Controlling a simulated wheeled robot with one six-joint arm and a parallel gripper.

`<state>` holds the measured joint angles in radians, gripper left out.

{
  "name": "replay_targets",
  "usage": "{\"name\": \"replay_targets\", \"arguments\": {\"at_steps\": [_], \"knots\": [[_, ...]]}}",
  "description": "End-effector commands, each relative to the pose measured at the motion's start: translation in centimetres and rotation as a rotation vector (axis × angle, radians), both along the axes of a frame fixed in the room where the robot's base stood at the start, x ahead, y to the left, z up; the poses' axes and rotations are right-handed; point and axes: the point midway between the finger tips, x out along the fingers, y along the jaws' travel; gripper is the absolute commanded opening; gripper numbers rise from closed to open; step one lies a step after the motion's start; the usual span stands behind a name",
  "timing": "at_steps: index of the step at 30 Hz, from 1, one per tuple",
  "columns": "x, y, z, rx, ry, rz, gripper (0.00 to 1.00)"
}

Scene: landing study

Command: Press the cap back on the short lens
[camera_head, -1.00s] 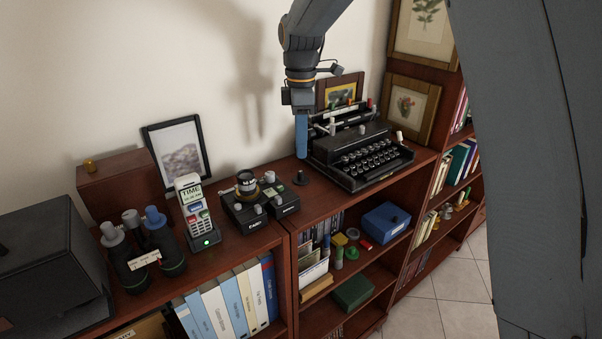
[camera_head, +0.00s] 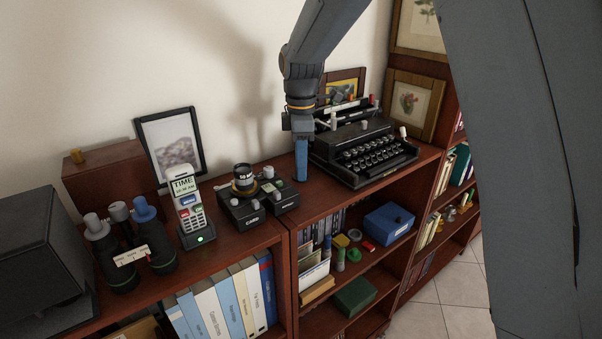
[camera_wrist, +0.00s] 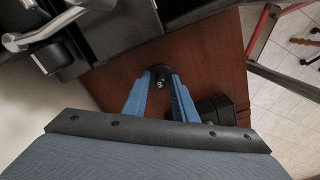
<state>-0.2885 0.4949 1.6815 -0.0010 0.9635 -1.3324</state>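A small black round piece with a central knob, seemingly the cap (camera_wrist: 160,70), lies on the wooden top in the wrist view. My gripper (camera_wrist: 161,84) points down at it with its two blue fingers apart, one on either side of the knob; I cannot tell whether they touch it. In the head view my gripper (camera_head: 301,178) hides the cap. A short black lens (camera_head: 243,176) with a gold ring stands upright on a dark box-like holder (camera_head: 243,213), left of my gripper. Its white lettering is too small to read surely.
A typewriter (camera_head: 372,158) stands close right of my gripper. Left of the lens are a handset on its dock (camera_head: 188,203), binoculars (camera_head: 152,246) and a dark box (camera_head: 40,265). A framed picture (camera_head: 172,145) leans behind. The shelf front edge is near.

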Motion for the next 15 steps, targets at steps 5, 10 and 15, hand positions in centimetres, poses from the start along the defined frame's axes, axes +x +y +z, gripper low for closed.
{"name": "replay_targets", "arguments": {"at_steps": [5,10,15], "knots": [[-0.1,-0.04,-0.21,-0.001,0.004,0.0,0.17],[-0.13,-0.04,-0.26,-0.001,0.005,0.0,0.0],[-0.16,-0.05,-0.28,-0.001,0.006,0.0,0.0]]}}
